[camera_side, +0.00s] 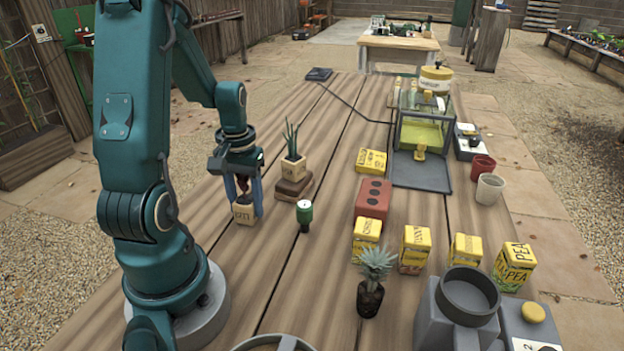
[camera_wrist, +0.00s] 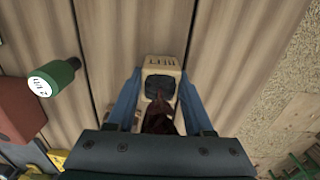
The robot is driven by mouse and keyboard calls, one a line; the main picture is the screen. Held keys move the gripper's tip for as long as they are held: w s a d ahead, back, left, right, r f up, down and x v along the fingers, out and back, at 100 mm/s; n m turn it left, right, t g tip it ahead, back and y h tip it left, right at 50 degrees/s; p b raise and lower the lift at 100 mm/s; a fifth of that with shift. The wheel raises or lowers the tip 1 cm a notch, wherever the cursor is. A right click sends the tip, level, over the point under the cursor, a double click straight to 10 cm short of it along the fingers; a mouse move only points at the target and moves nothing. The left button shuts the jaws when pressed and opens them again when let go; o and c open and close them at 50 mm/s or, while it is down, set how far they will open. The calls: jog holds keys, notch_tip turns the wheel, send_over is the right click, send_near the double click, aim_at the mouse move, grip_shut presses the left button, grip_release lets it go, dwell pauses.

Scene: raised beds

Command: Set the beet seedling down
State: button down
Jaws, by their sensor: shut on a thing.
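The beet seedling is a small plant with dark red leaves (camera_wrist: 160,118) in a square tan pot (camera_side: 244,214) with lettering on its side. The pot's rim and dark soil (camera_wrist: 159,87) show in the wrist view. My gripper (camera_side: 246,205) has its two blue fingers shut on opposite sides of the pot. The pot is upright, at or just above the wooden table (camera_side: 225,262); I cannot tell whether its base touches. In the side view the fingers and wrist partly hide the leaves.
Right of the pot, another seedling pot (camera_side: 292,168) stands on brown blocks (camera_side: 293,189). A green-and-white container (camera_side: 304,212) stands nearby, with a red brick (camera_side: 373,198) and yellow packets (camera_side: 415,243) farther right. A spiky plant (camera_side: 376,262) stands nearer the front.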

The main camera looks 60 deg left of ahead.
aim_at(246, 200)
jog(key=shift+f, duration=0.2)
jog(key=shift+c, duration=1.4)
grip_release()
notch_tip(246, 200, up, 12)
jog(key=d+r+m+t, duration=0.2)
jog(key=d+m+t, duration=0.3)
jog(key=d, duration=1.4)
jog(key=m, duration=0.4)
jog(key=shift+s+r+t, duration=0.2)
jog(key=shift+t, duration=0.1)
